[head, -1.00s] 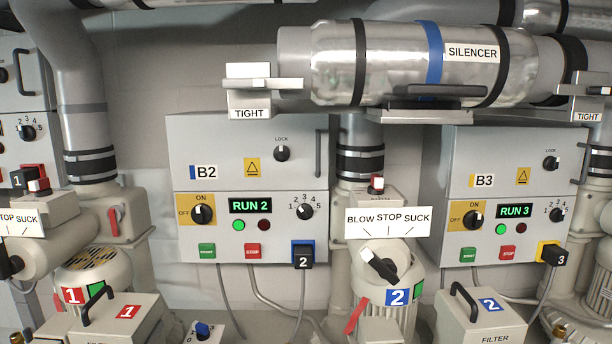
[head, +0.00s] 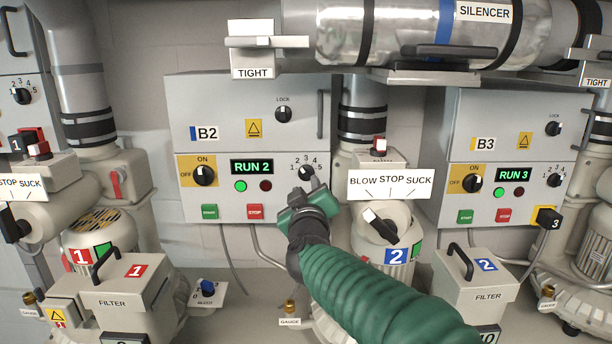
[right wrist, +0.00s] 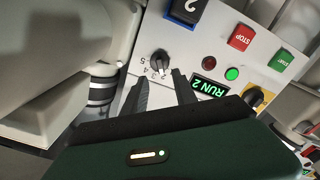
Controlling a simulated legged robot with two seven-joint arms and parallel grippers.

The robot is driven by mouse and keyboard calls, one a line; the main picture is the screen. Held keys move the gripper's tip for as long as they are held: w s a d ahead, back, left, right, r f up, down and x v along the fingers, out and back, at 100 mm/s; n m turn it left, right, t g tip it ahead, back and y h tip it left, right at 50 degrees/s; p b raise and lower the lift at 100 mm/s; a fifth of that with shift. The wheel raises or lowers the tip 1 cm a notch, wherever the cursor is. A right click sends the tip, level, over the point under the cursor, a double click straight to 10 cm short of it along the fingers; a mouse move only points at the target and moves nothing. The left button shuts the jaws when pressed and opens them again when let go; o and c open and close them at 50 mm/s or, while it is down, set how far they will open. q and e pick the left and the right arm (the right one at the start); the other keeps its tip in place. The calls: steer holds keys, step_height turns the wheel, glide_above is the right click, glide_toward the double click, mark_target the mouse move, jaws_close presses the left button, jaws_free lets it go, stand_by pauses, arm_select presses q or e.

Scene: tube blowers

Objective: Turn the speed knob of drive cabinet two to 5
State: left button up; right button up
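Drive cabinet two, marked B2 (head: 230,110), is a grey box on the wall with a lit RUN 2 display. Its black speed knob (head: 306,172) sits right of the display on a 1 to 5 scale; I cannot tell its setting surely. My right gripper (head: 314,187), on a green-sleeved arm, is just below the knob and partly covers the panel there. In the right wrist view its two dark fingers (right wrist: 160,80) are apart and empty, with the knob (right wrist: 160,57) just beyond the gap between their tips. My left gripper is not in view.
The cabinet also has an ON/OFF switch (head: 204,176), a green start button (head: 210,211), a red stop button (head: 255,212) and a LOCK knob (head: 283,114). Cabinet B3 (head: 500,115) stands to the right. Blower 2's lever (head: 380,226) is right of my gripper.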

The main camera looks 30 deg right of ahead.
mark_target(305, 174)
steer(key=x, duration=0.3)
steer(key=p+x, duration=0.1)
steer(key=x, duration=0.1)
steer(key=shift+w+a+r, duration=0.15)
steer(key=shift+w+a, duration=0.05)
steer(key=shift+w, duration=0.35)
steer(key=shift+w+d, duration=0.35)
steer(key=shift+d, duration=0.35)
steer(key=shift+c, duration=0.2)
steer(key=shift+a, duration=0.1)
jaws_close()
